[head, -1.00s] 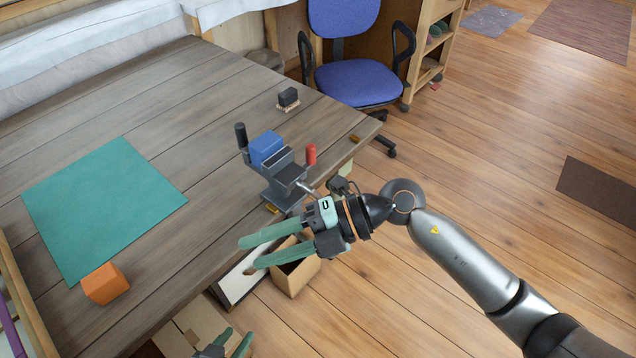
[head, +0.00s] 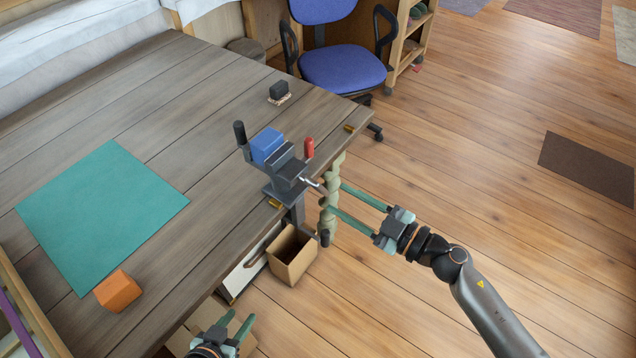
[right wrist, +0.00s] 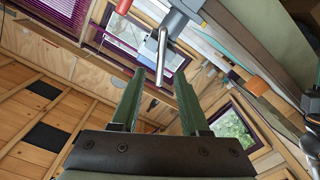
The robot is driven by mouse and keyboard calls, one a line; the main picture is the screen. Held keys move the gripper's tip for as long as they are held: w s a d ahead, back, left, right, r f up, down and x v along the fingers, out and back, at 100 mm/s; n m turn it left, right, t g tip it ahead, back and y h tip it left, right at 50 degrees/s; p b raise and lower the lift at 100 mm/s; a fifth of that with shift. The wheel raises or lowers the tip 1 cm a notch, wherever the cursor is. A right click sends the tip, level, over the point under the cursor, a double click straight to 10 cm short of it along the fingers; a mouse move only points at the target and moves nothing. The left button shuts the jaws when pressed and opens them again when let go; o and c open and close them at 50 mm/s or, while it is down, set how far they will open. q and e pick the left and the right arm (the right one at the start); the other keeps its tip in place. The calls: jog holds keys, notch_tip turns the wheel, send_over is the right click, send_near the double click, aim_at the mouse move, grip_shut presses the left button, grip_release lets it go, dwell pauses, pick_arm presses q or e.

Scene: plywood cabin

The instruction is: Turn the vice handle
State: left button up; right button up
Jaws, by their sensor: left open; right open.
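The grey vice (head: 284,178) is fixed at the right edge of the wooden table, with a blue block (head: 267,145) at its jaws. A thin metal bar (head: 317,187) sticks out from its right side, probably the handle; in the right wrist view the bar (right wrist: 161,58) lies ahead of the gap between my fingertips. My right gripper (head: 333,196) is open and empty beside the table edge, its fingers pointing at the vice; contact with the bar is not visible. My left gripper (head: 239,317) is open and empty at the bottom, off the table's front edge.
Black (head: 240,132) and red (head: 308,147) upright grips flank the vice. A green mat (head: 105,215), an orange block (head: 118,291) and a small dark block (head: 279,90) lie on the table (head: 190,110). An open cardboard box (head: 291,268) stands below. A blue chair (head: 343,70) is behind.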

aim_at(324, 190)
jog(key=x, duration=0.7)
jog(key=shift+d, duration=0.1)
grip_shut()
dwell(0.3)
